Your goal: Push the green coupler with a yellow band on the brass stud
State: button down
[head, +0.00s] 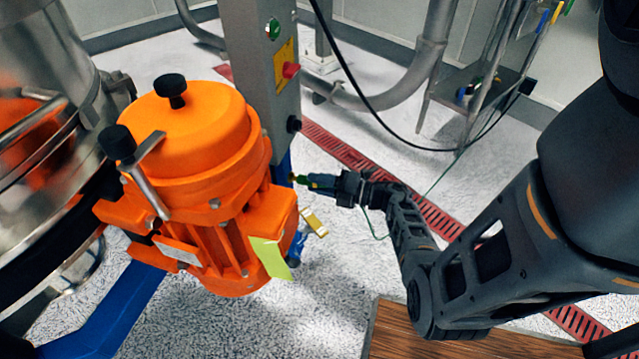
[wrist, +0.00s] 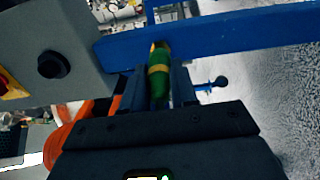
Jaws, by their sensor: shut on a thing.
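The green coupler (wrist: 158,88) with its yellow band lies lengthwise between my two fingers in the wrist view, its far end pointing at the blue frame beam (wrist: 225,32). My gripper (wrist: 160,78) is shut on it. A small brass-coloured piece (wrist: 158,47) shows at the coupler's far end, by the beam. I cannot tell whether it is the stud or part of the coupler, or whether the two touch. In the head view my gripper (head: 337,186) reaches left with the small green coupler (head: 315,181) toward the blue post under the grey column.
The orange motor (head: 205,170) stands close left of my gripper, with a yellow piece (head: 314,222) below. The grey column (head: 262,70) carries a red button (head: 290,70). A thin green hose (head: 436,181) and black cable (head: 385,125) run behind. Open floor lies below.

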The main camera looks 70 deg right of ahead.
jog(key=shift+w, duration=0.65)
jog(key=c, duration=0.8)
grip_release()
jog(key=s, duration=0.7)
jog(key=shift+s, duration=0.4)
